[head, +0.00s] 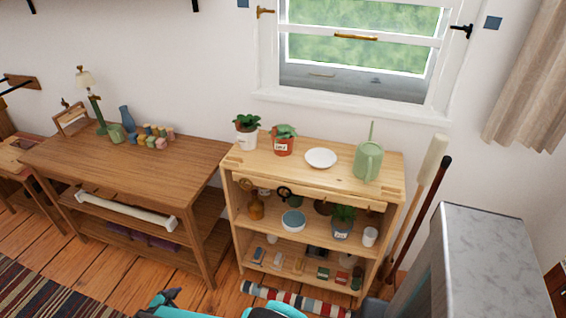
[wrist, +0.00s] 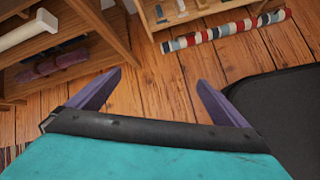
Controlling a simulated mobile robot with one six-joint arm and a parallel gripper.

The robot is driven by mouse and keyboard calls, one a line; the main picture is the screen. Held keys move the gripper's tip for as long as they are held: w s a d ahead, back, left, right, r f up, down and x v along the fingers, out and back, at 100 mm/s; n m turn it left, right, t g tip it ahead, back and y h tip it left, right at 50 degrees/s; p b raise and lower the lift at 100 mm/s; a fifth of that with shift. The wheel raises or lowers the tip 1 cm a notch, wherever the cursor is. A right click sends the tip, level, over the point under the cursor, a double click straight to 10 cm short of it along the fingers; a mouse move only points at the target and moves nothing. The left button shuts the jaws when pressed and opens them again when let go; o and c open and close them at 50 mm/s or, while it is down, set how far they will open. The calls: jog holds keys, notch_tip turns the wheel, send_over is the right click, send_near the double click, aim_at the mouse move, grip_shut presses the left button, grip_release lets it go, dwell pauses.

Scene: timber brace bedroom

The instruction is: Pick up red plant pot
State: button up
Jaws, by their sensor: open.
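The red plant pot (head: 283,146) stands upright on top of the light wooden shelf unit (head: 310,178), below the window in the head view. It has a white label and a green leafy plant. A white pot (head: 247,139) with a similar plant stands just to its left, and a white plate (head: 320,158) lies to its right. In the wrist view my gripper (wrist: 155,92) is open and empty, its two purple fingers spread wide above the wooden floor. It is well away from the red pot, which does not show in the wrist view.
A green watering can (head: 368,161) stands at the right of the shelf top. A darker wooden table (head: 120,165) with small items stands to the left. A grey-topped cabinet (head: 495,250) is at right. A rolled striped rug (wrist: 225,30) lies before the shelf.

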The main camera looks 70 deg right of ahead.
jog(key=w+d+r+n+t+h, duration=0.2)
jog(key=w+d+r+n+h, duration=0.15)
jog(key=d+r, duration=0.95)
jog(key=w+d+r+n+t+h, duration=0.2)
jog(key=w+d+r+n+h, duration=0.15)
jog(key=d+r, duration=0.9)
jog(key=m+g+h+b, duration=0.1)
jog(key=m+g+h, duration=0.2)
jog(key=g, duration=0.2)
send_near(278, 143)
jog(key=shift+w+d, duration=0.4)
jog(key=shift+d, duration=0.2)
jog(key=shift+s+d, duration=0.15)
jog(key=shift+s, duration=0.15)
jog(key=shift+s+d+p, duration=0.2)
jog(key=shift+d+p, duration=0.75)
jog(key=shift+d, duration=3.35)
